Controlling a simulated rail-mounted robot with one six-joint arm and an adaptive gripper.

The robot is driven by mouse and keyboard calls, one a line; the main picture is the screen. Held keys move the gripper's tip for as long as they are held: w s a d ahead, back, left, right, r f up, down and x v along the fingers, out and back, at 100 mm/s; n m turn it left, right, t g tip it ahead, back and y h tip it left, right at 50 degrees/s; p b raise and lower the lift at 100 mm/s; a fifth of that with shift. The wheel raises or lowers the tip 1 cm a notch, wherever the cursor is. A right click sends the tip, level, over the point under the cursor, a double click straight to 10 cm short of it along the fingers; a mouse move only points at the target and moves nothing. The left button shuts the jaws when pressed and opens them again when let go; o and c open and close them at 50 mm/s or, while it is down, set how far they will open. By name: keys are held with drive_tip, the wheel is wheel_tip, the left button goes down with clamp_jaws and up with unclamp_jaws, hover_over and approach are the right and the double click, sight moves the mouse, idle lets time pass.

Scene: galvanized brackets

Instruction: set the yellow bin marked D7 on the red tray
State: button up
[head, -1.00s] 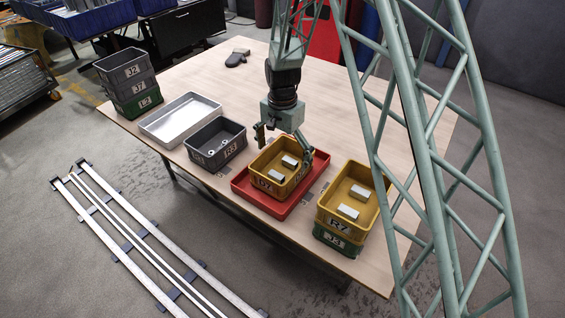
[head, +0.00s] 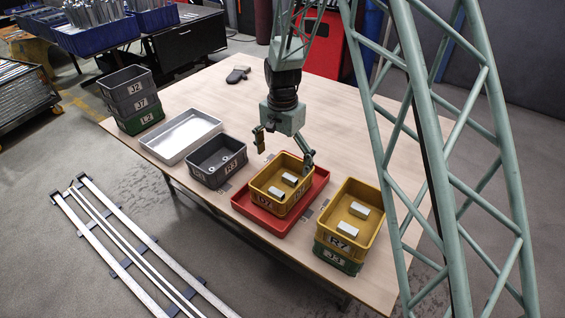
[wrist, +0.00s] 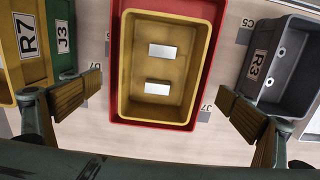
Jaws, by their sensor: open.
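The yellow bin marked D7 (head: 264,202) sits on the red tray (head: 243,204), with two pale blocks inside. In the wrist view the yellow bin (wrist: 127,82) stands within the rim of the red tray (wrist: 117,118), towards its lower side, and looks level. My gripper (head: 283,150) is open just above and behind the bin. In the wrist view my gripper's fingers (wrist: 158,96) are spread wide either side of the bin, apart from it, with nothing between them.
A yellow bin marked R7 (head: 338,243) sits on a green bin (head: 338,260) right of the tray. A grey bin marked R3 (head: 216,170) and a white tray (head: 181,137) are to the left. Stacked grey and green bins (head: 133,103) stand far left. The table's back is mostly clear.

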drive_tip(key=shift+r, duration=0.1)
idle(0.4)
drive_tip(key=s+d+r+n+t, duration=0.1)
drive_tip(key=s+d+r, duration=0.4)
drive_tip(key=r, duration=0.5)
drive_tip(key=s+d+r+n, duration=0.1)
drive_tip(key=s+d+r, duration=0.3)
drive_tip(key=s+r, duration=0.45)
drive_tip(key=s+d+r+n+t, duration=0.1)
drive_tip(key=s+d+r, duration=0.3)
drive_tip(key=r, duration=0.8)
drive_tip(key=s+d+r+n, duration=0.1)
drive_tip(key=s+d+r, duration=0.1)
drive_tip(key=s, duration=0.7)
drive_tip(key=s+d+r+n+t, duration=0.1)
drive_tip(key=s+d+r, duration=0.1)
drive_tip(key=s, duration=0.8)
drive_tip(key=s+d+r+n, duration=0.2)
drive_tip(key=s+d+r, duration=0.1)
drive_tip(key=s, duration=0.7)
drive_tip(key=shift+s+d+t, duration=0.15)
drive_tip(key=shift+d+t, duration=0.25)
drive_tip(key=shift+d, duration=0.2)
drive_tip(key=shift+r, duration=0.2)
